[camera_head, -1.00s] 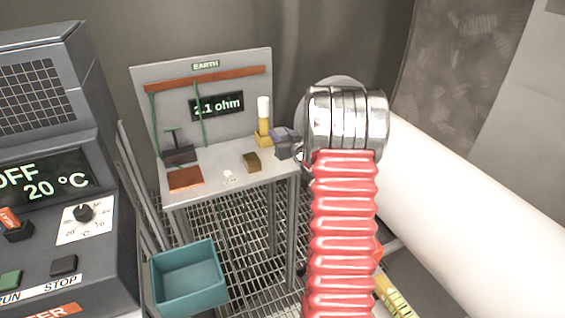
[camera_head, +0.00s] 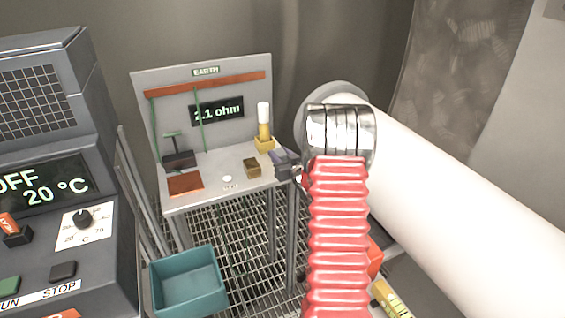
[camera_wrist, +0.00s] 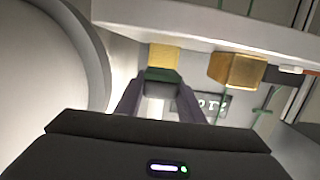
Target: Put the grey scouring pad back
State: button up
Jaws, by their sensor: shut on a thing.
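My gripper (camera_head: 287,163) is at the right edge of the grey bench (camera_head: 215,195), beside the brown block. In the head view the pad cannot be made out. The pad shows no clear contact with the bench.
The bench bears a brown block (camera_head: 252,168), a yellow holder (camera_head: 265,144) with an upright white-topped tool, a red-brown plate (camera_head: 185,184) and a small white disc (camera_head: 227,179). A teal bin (camera_head: 188,282) stands below. A big white pipe (camera_head: 450,190) is right.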

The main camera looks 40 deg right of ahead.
jog(key=shift+f, duration=1.85)
jog(key=shift+f, duration=0.1)
jog(key=o, duration=1.1)
jog(key=shift+o, duration=0.2)
jog(key=v, duration=1.2)
jog(key=shift+a, duration=0.1)
